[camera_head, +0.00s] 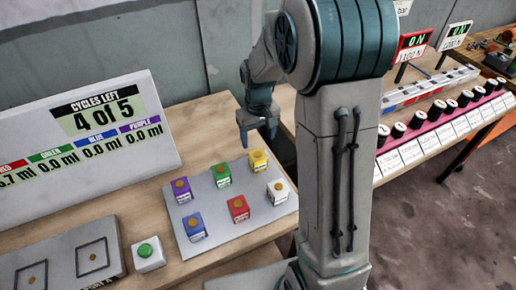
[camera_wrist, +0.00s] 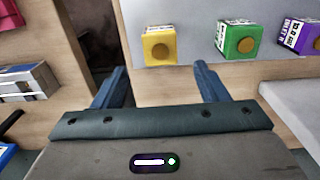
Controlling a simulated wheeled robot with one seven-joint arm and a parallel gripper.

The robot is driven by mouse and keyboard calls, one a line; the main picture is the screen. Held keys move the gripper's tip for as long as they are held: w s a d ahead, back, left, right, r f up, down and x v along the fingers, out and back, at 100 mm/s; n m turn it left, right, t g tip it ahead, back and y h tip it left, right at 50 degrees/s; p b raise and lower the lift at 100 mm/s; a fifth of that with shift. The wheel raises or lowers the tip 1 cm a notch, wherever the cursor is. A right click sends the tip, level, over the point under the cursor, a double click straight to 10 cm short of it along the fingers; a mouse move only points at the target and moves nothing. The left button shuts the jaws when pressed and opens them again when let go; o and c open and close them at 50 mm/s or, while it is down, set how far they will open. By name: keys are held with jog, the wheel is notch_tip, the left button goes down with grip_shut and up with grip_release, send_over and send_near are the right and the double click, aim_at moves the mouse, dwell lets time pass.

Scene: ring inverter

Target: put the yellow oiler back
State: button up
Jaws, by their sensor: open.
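The yellow oiler (camera_head: 258,160) is a small box with a round brown disc. It stands on a pale tray (camera_head: 239,230) at its back right corner. It also shows in the wrist view (camera_wrist: 160,45), upright on the tray near the top, ahead of my fingers. My gripper (camera_head: 259,138) is just beyond the yellow oiler in the head view. In the wrist view my gripper (camera_wrist: 160,82) has its two fingers spread apart with nothing between them.
Green (camera_head: 222,175), purple (camera_head: 181,189), white (camera_head: 277,191), red (camera_head: 238,208) and blue (camera_head: 194,227) boxes share the tray. A green button (camera_head: 148,253) stands left of it. A board (camera_head: 84,128) reads "CYCLES LEFT 4 of 5". A rack of black knobs (camera_head: 440,112) stands right.

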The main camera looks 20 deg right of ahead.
jog(key=s+r+t, duration=0.1)
jog(key=s+r, duration=0.7)
jog(key=r, duration=0.1)
jog(key=s+r+m+t, duration=0.2)
jog(key=s, duration=1)
jog(key=shift+s, duration=0.15)
jog(key=shift+a, duration=0.1)
